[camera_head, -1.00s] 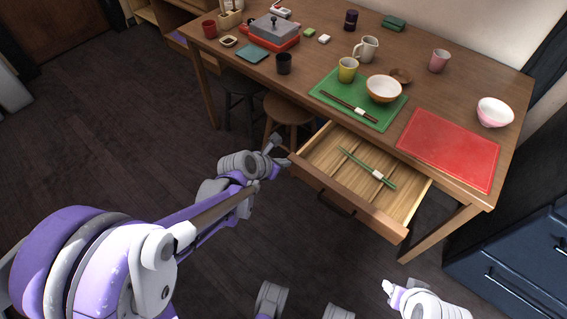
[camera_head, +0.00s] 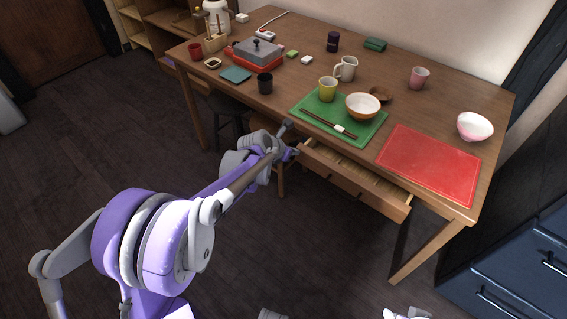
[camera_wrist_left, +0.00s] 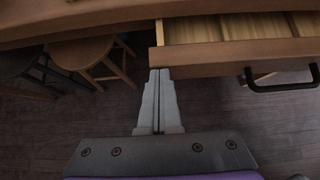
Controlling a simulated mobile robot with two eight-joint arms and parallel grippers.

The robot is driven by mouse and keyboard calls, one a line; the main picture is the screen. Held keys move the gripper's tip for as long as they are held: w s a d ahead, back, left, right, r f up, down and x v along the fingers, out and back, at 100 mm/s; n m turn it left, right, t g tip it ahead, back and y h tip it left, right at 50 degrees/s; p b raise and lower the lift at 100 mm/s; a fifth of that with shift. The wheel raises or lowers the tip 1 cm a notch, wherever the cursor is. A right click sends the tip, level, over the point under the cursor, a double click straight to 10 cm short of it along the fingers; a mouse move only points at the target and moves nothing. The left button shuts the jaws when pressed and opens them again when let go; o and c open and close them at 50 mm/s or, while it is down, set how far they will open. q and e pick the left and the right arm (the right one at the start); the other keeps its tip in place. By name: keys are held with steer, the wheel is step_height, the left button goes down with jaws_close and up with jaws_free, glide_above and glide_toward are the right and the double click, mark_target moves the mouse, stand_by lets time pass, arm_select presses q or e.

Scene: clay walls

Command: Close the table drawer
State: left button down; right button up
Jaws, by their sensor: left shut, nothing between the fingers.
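The wooden table drawer (camera_head: 352,183) is partly open, with a strip of its slatted inside showing below the tabletop. In the left wrist view its front (camera_wrist_left: 235,56) and dark handle (camera_wrist_left: 284,86) show on the right. My left gripper (camera_head: 293,153) is at the left end of the drawer front. In the left wrist view its fingers (camera_wrist_left: 159,74) are shut together with nothing between them, their tips at the front's left corner. Whether they touch it is hard to tell. A small part of my right arm shows at the bottom edge; its gripper cannot be made out.
The wooden table (camera_head: 305,70) holds a green mat (camera_head: 372,135) with a bowl and yellow cup, a red mat (camera_head: 430,165), and several cups. Stools (camera_wrist_left: 90,55) stand under the table, left of the drawer. A dark blue cabinet (camera_head: 515,285) is at right. Floor in front is open.

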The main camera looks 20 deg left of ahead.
mark_target(302, 145)
arm_select(q)
steer(key=shift+w+d, duration=0.25)
steer(key=shift+w, duration=0.5)
steer(key=shift+w+d, duration=0.25)
steer(key=shift+w, duration=0.55)
steer(key=shift+w+d, duration=0.25)
steer(key=shift+w, duration=0.5)
